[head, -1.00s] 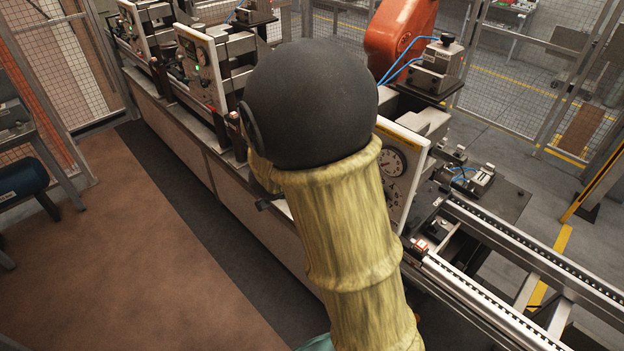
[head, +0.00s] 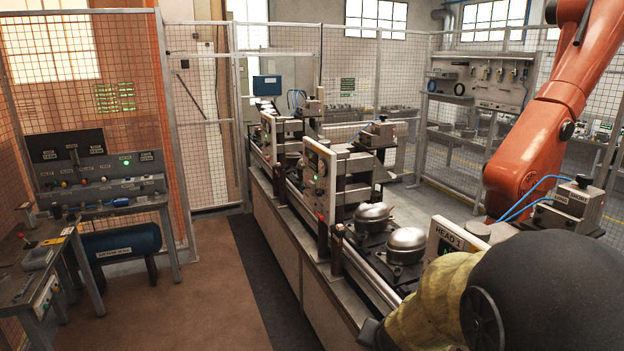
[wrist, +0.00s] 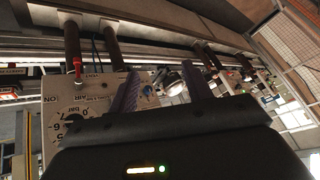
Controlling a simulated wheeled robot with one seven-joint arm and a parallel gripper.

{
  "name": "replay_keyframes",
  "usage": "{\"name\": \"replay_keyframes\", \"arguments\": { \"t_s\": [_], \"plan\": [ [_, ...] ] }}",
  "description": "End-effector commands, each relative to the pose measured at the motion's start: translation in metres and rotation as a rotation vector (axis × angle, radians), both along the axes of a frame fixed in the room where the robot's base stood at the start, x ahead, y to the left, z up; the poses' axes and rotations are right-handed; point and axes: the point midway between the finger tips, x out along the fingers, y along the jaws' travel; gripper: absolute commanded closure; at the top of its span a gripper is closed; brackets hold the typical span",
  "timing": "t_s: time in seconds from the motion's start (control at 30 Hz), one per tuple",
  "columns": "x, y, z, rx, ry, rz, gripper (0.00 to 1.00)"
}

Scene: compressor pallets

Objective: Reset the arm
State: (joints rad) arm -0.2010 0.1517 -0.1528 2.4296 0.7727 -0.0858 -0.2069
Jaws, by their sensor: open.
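My arm (head: 515,300), with a dark round joint and a yellow cover, fills the lower right corner of the head view. Its joint hides part of the line and the HEAD 1 panel. My gripper (wrist: 162,85) shows in the wrist view with its two fingers apart and nothing between them. Behind the fingers are a pale panel with a pressure dial (wrist: 75,122) and a shiny rounded metal part (wrist: 172,84). The wrist view is tilted, and I cannot tell how far the fingers are from the panel.
Two compressors (head: 406,245) sit on the line, beside an upright gauge panel (head: 319,180). An orange robot arm (head: 540,130) stands behind at right. A control bench (head: 100,175) and blue tank (head: 120,242) are at left. The brown floor (head: 205,300) between is clear.

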Motion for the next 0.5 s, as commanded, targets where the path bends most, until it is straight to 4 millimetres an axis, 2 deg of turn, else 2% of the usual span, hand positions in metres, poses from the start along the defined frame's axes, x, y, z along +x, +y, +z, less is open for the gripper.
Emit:
{"name": "replay_keyframes", "arguments": {
  "t_s": [0.03,0.23,0.4,0.5],
  "plan": [
    [-0.011,0.003,-0.012,-0.002,0.031,0.057,0.5],
    [-0.063,0.01,-0.042,-0.045,0.191,0.285,0.5],
    [-0.107,0.0,-0.062,-0.122,0.332,0.428,0.5],
    [-0.121,-0.005,-0.067,-0.156,0.383,0.473,0.5]
  ]
}}
